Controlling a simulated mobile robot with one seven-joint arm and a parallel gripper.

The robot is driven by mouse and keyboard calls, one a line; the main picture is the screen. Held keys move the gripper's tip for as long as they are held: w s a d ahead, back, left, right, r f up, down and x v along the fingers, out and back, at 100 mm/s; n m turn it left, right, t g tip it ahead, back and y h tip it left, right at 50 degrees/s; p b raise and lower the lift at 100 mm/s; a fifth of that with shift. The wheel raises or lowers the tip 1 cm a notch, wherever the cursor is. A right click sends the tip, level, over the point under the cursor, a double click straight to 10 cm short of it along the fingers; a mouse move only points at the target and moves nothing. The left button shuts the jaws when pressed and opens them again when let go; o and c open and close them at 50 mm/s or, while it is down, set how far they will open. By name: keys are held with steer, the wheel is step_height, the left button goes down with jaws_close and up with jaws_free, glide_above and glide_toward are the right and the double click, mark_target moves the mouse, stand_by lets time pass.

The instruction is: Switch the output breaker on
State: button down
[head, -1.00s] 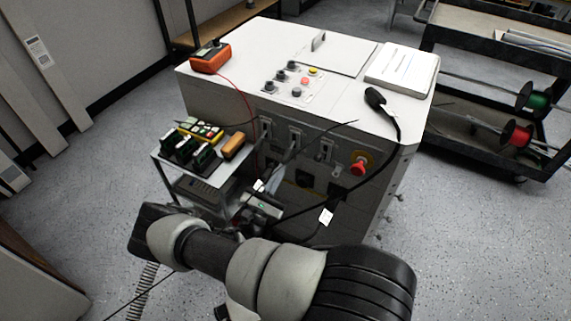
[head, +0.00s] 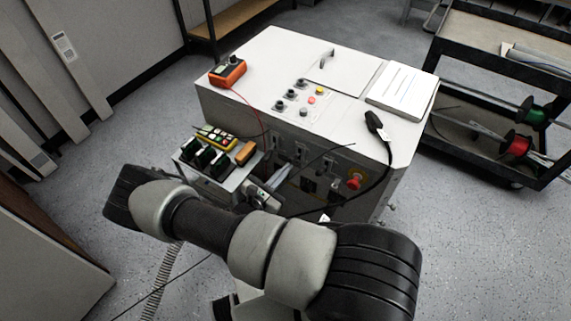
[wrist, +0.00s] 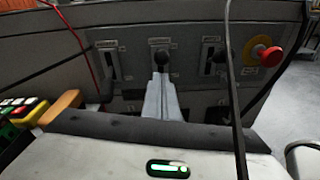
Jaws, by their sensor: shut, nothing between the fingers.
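The white and grey cabinet (head: 290,50) has a row of switches on its front. In the wrist view these are a left switch (wrist: 108,62), a middle switch (wrist: 160,56) with a dark round knob, and a right switch (wrist: 211,58). Their labels are too small to read, so I cannot tell which is the output breaker. My gripper (wrist: 162,88) is shut and empty. Its tips are just below the middle switch's knob; I cannot tell whether they touch it. In the head view my gripper (head: 281,176) is at the front panel, partly behind my arm.
A red stop button (wrist: 270,56) sits right of the switches. A black cable (wrist: 233,90) hangs across the wrist view. A small side tray (head: 230,184) with several modules stands left of my gripper. A dark cart (head: 470,90) with spools is at the right.

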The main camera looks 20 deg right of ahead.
steer(key=shift+r+p, duration=0.6)
steer(key=shift+r, duration=0.05)
steer(key=shift+w+d+r, duration=0.15)
steer(key=shift+r, duration=0.15)
